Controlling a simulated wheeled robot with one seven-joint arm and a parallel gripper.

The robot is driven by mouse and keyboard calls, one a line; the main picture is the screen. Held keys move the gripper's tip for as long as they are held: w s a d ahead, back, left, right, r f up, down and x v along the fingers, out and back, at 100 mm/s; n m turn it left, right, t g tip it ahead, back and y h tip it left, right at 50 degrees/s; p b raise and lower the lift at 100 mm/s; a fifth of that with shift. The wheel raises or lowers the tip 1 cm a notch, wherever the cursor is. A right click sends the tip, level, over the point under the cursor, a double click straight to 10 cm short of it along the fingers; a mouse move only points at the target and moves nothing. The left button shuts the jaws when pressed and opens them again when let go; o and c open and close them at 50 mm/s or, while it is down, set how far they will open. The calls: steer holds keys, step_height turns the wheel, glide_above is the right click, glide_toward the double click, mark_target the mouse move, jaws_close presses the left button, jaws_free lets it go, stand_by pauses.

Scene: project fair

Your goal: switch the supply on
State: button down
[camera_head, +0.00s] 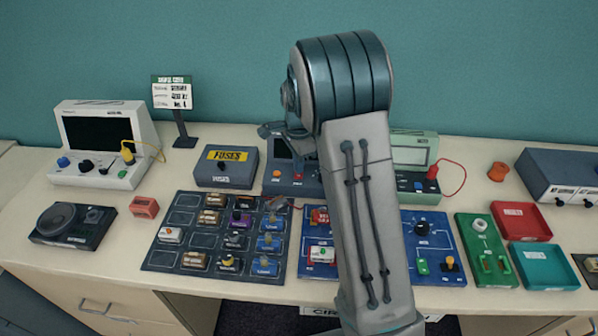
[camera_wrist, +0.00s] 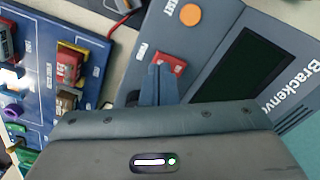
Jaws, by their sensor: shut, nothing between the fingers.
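The supply (camera_head: 283,187) is a dark grey-blue box with a dark screen, partly hidden behind my arm in the head view. In the wrist view the supply (camera_wrist: 205,62) shows its black screen, an orange round button (camera_wrist: 190,14) and a red switch (camera_wrist: 171,62) on its front panel. My gripper (camera_wrist: 158,70) is shut and empty, with its fingertips at the red switch and covering part of it. I cannot tell whether they touch it, or which way the switch is set. The screen looks dark.
A blue board with small modules (camera_wrist: 40,75) lies close to the supply on the left in the wrist view. In the head view a fuses box (camera_head: 226,180) stands left of the supply, and a pale green meter (camera_head: 415,150) stands right. The table is crowded.

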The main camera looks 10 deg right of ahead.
mark_target(298, 176)
steer(key=shift+f+b, duration=0.65)
steer(key=shift+f, duration=0.4)
stand_by(0.6)
steer(key=shift+r, duration=0.2)
steer(key=shift+r+p, duration=2.55)
steer(key=shift+r, duration=0.85)
steer(key=s+r+n+t, duration=0.1)
steer(key=s+r+n, duration=0.3)
steer(key=s, duration=0.5)
steer(key=s+r+n+t, duration=0.1)
steer(key=s+r+n, duration=0.3)
steer(key=s, duration=0.5)
steer(key=s+r+n+t, duration=0.1)
steer(key=s+r+n, duration=0.3)
steer(key=s+n, duration=0.3)
steer(key=s, duration=0.3)
steer(key=shift+n+t, duration=0.3)
steer(key=shift+t, duration=0.1)
